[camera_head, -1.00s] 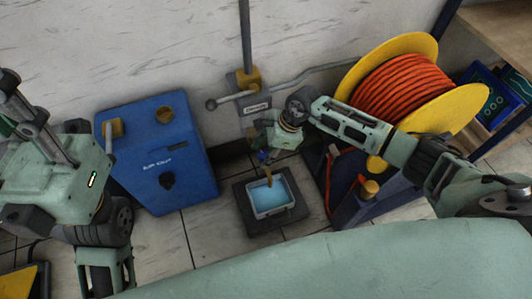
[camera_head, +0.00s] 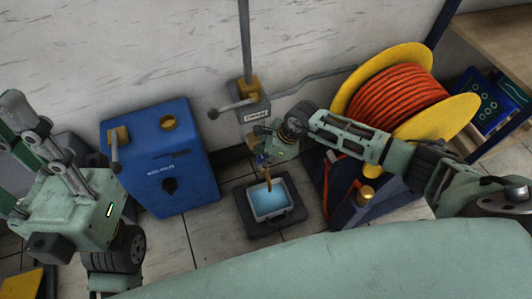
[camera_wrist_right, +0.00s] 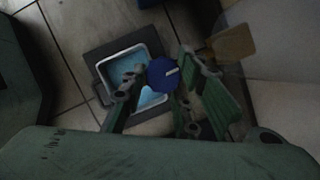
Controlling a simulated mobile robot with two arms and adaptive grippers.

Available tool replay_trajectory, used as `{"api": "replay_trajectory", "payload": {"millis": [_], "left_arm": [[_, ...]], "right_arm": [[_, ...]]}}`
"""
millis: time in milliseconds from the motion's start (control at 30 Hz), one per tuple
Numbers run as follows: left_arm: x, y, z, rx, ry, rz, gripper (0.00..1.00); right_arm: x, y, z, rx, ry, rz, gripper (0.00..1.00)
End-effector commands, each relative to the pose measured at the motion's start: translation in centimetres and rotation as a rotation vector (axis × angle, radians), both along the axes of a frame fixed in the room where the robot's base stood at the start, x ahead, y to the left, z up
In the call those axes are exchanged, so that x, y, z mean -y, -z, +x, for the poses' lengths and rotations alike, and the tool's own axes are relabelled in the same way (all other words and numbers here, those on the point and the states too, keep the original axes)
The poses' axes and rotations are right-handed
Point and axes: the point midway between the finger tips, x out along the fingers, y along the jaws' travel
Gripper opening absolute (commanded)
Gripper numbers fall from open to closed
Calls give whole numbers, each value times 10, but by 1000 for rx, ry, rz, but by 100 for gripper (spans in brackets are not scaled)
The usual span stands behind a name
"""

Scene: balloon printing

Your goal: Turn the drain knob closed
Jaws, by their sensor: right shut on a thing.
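The drain knob is a round blue knob (camera_wrist_right: 163,73) with a white mark on its face, in the right wrist view. The two green fingers of my right gripper (camera_wrist_right: 152,92) are on either side of it, shut on it. In the head view my right gripper (camera_head: 264,158) points down at the drain outlet above a tray of blue liquid (camera_head: 288,214), and largely hides the knob. A brass-coloured spout (camera_head: 268,182) hangs over the tray.
A blue box (camera_head: 190,185) with brass-coloured fittings stands left of the tray. A grey lever (camera_head: 230,107) sticks out from the wall pipe above. An orange cable reel with yellow flanges (camera_head: 398,90) stands to the right, beside a wooden shelf (camera_head: 495,40).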

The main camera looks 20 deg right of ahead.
Motion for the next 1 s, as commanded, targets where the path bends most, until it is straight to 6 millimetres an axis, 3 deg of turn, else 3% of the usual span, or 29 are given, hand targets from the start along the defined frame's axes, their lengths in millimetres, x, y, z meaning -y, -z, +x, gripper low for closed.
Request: {"api": "replay_trajectory", "payload": {"millis": [33,500,533,600,700,1000], "left_arm": [[0,-7,-1,-13,0,0,40],[-1,-6,-2,-21,1,-3,40],[-1,-6,-2,-21,1,-3,40],[-1,-6,-2,-21,1,-3,40],[0,-6,-2,-22,1,-3,40],[0,-6,-2,-22,2,-3,40]], "right_arm": [[-6,-3,-8,-17,22,7,1],[-9,3,-9,-18,89,11,1],[-9,3,-9,-18,88,11,29],[-9,3,-9,-17,88,10,35],[-9,3,-8,-15,89,10,41],[-6,1,-4,-6,91,8,41]]}}
